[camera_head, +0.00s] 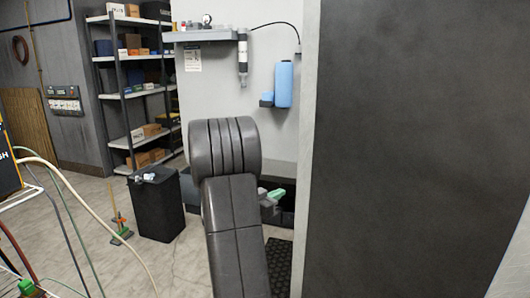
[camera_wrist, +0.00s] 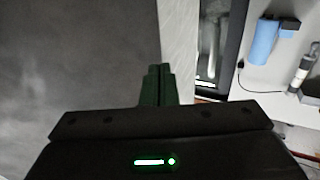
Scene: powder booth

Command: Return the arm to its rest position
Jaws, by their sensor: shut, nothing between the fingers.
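My arm shows in the head view as a dark grey padded link rising from the bottom centre and bending over at the middle. The tip of my gripper (camera_wrist: 158,72) shows in the wrist view as two dark green fingers pressed together. Nothing is between them. The fingers stand in front of the pale edge between a dark panel on the left and a light wall on the right. I cannot tell how far they are from it.
A large dark panel (camera_head: 415,140) fills the right of the head view. A blue cylinder (camera_head: 284,84) hangs on the light wall, also in the wrist view (camera_wrist: 264,42). A black bin (camera_head: 158,208) and loaded shelves (camera_head: 133,95) stand left. Hoses (camera_head: 85,205) cross the lower left.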

